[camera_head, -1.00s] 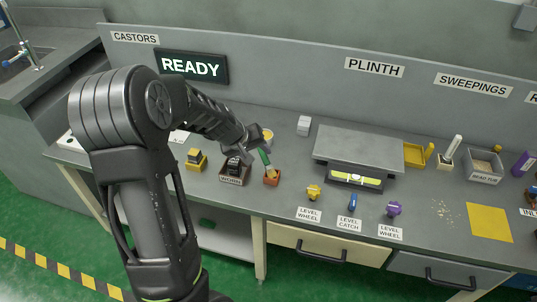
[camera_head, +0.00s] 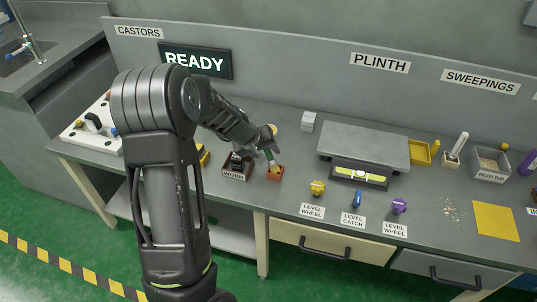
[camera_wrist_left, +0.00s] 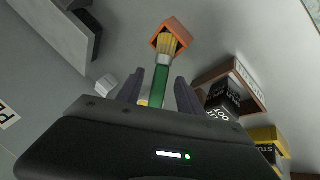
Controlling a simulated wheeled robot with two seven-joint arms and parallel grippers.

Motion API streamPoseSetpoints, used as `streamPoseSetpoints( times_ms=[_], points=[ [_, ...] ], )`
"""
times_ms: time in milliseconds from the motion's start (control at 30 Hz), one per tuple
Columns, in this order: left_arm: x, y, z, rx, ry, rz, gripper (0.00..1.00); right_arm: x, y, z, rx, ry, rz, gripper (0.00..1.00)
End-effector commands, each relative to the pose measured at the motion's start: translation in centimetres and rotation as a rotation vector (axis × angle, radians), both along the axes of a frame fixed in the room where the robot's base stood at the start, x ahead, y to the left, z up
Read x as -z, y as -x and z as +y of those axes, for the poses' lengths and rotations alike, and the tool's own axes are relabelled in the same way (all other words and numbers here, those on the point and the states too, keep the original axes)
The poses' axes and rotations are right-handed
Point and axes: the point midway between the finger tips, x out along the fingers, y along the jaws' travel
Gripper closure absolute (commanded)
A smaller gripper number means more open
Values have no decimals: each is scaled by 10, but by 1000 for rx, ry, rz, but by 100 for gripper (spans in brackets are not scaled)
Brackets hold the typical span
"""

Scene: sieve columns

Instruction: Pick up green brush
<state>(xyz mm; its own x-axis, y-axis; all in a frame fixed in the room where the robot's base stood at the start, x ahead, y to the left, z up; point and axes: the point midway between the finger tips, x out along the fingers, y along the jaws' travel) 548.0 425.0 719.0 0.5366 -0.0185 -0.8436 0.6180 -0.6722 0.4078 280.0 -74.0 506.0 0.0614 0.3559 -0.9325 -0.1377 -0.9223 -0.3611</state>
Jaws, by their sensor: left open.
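The green brush (camera_head: 270,157) stands in a small orange holder (camera_head: 274,174) on the bench, its green handle up. In the left wrist view the green handle (camera_wrist_left: 160,84) runs between the two fingers, and the tan bristles (camera_wrist_left: 167,44) point into the orange holder (camera_wrist_left: 180,30). My left gripper (camera_wrist_left: 160,88) is open around the handle, with a finger on either side; contact cannot be told. In the head view my left gripper (camera_head: 266,141) is over the holder and partly hides the brush. My right gripper is not in view.
A box marked WORN (camera_head: 236,172) with dark blocks stands just left of the holder. A grey raised platform (camera_head: 362,146) stands to the right, a white block (camera_head: 308,121) behind. Yellow, blue and purple parts lie along the front edge.

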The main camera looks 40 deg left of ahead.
Motion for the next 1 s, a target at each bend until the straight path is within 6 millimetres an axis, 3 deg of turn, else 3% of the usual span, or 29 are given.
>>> streamPoseSetpoints(
  times_ms=[167, 767, 1000],
  points=[
    [18, -11, 0, 0, 1, 1, 56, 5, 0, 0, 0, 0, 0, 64],
    [18, -12, -1, 0, 1, -1, 56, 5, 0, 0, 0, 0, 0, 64],
    [18, -12, -1, 0, 1, -1, 74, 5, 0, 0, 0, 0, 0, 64]
  ],
)
